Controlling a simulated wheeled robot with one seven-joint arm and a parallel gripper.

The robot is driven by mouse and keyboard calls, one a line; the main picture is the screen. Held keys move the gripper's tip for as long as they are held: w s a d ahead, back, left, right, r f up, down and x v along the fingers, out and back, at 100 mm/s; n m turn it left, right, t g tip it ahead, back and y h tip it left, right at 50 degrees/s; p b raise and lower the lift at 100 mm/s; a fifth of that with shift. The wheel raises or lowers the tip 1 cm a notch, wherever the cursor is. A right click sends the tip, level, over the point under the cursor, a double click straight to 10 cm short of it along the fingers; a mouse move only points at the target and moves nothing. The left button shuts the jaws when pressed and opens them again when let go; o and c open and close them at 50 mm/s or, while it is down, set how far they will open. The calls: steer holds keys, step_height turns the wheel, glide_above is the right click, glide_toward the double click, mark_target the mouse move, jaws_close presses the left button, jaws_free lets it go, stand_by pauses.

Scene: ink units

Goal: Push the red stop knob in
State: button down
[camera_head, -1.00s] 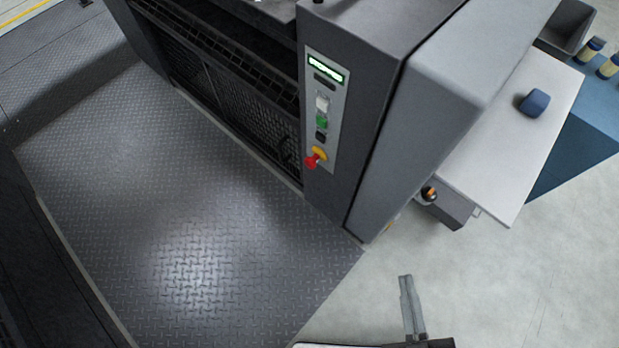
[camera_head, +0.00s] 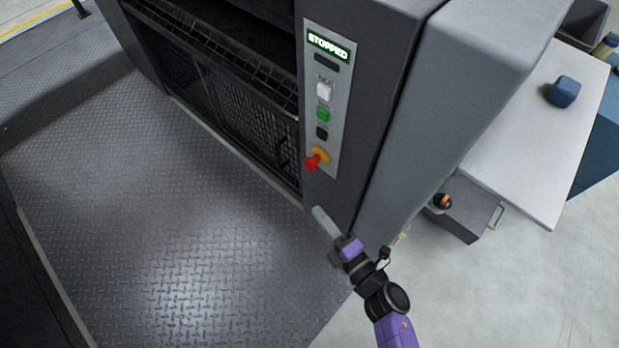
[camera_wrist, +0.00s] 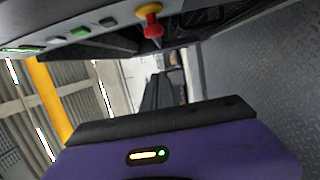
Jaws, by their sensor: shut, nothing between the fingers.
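The red stop knob (camera_head: 313,161) sits on a yellow base (camera_head: 321,154) at the bottom of the light control panel on the grey machine. It sticks out from the panel. In the wrist view the knob (camera_wrist: 153,22) shows at the top, a little left of centre. My gripper (camera_head: 320,213) is below the knob in the head view, apart from it, with its fingers shut together and empty. In the wrist view the dark fingers (camera_wrist: 163,88) extend ahead, below the knob.
Above the knob are a black button (camera_head: 322,133), a green button (camera_head: 323,114), a white button (camera_head: 324,91) and a display (camera_head: 328,46) reading STOPPED. A pale table (camera_head: 535,150) holds a blue object (camera_head: 562,91) at right. The tread-plate floor (camera_head: 150,210) is open.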

mark_target(312, 163)
steer(key=shift+w, duration=0.1)
steer(key=w+a+b, duration=0.2)
steer(key=w+a, duration=0.1)
steer(key=w, duration=0.7)
steer(key=shift+w+a+b, duration=0.3)
steer(key=shift+w+b, duration=0.05)
steer(key=shift+w, duration=0.05)
steer(key=shift+w+d, duration=0.7)
steer(key=shift+w, duration=0.15)
